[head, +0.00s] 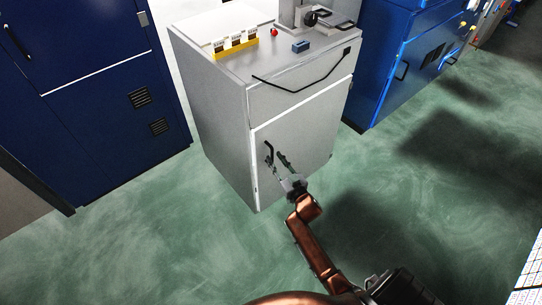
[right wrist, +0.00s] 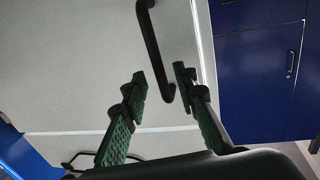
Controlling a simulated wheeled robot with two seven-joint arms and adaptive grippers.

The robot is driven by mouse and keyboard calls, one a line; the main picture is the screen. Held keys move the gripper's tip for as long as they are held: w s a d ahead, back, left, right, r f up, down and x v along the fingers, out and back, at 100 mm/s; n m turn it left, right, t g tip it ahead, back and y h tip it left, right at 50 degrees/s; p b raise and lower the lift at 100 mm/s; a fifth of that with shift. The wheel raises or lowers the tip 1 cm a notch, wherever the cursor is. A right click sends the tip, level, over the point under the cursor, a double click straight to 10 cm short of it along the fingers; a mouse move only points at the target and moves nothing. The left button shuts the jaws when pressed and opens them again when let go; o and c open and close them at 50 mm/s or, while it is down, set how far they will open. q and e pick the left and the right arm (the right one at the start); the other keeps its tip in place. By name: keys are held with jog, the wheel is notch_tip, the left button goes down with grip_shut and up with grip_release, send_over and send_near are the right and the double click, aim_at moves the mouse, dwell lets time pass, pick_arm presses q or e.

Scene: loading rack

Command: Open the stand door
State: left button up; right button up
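The stand (head: 222,110) is a light grey cabinet in the middle of the head view. Its door (head: 315,130) is the lower front panel and looks closed. A black upright door handle (head: 268,152) is near the door's left edge. My right gripper (head: 278,160) is at the handle, in front of the door. In the right wrist view, the handle (right wrist: 155,45) reaches down between the two green-padded fingers of the gripper (right wrist: 161,79). The fingers are apart, with visible gaps beside the handle. My left gripper is not in view.
A dark blue cabinet (head: 85,95) stands left of the stand, and a brighter blue cabinet (head: 400,65) stands to its right. A long black bent bar (head: 300,88) crosses the stand's upper front. Green floor (head: 200,245) in front of the stand is open.

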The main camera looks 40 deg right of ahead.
aim_at(272, 155)
jog(key=shift+w+d+f+b, duration=0.15)
jog(key=shift+w+b, duration=0.25)
jog(key=shift+w, duration=1.25)
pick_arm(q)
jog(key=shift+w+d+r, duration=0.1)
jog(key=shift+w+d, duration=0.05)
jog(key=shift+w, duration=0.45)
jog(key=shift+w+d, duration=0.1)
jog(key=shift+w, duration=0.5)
pick_arm(e)
jog(key=shift+c, duration=0.7)
grip_shut()
